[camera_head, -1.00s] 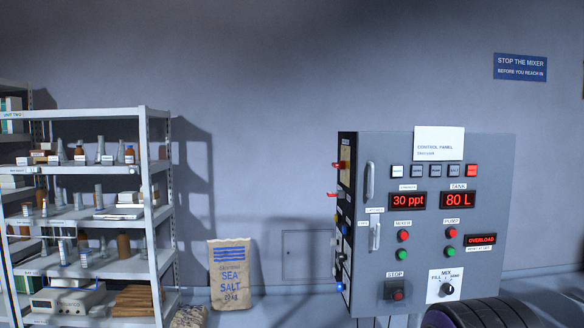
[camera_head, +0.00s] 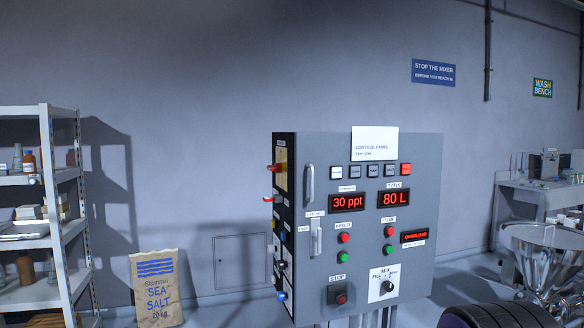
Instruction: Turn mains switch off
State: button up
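The grey control panel cabinet (camera_head: 425,185) stands right of centre, its front face and narrow dark left side showing. A second red lever (camera_head: 272,199) sticks out a little lower. No readable label marks either as the mains switch, and I cannot tell their positions. The displays read 30 ppt (camera_head: 347,203) and 80 L (camera_head: 394,199) and are lit. My gripper is not in view.
A salt sack (camera_head: 157,288) stands on the floor left of the cabinet, and a shelf unit (camera_head: 45,210) is at the far left. A shiny metal hopper (camera_head: 545,255) and a bench (camera_head: 510,195) are at the right. Floor shows between sack and cabinet.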

aim_at(276, 168)
jog(key=i+j+z, duration=0.35)
jog(key=j+z, duration=0.15)
jog(key=j, duration=0.2)
jog(key=i+j, duration=0.15)
jog(key=j, duration=0.25)
jog(key=i+j+z, duration=0.15)
jog(key=j, duration=0.25)
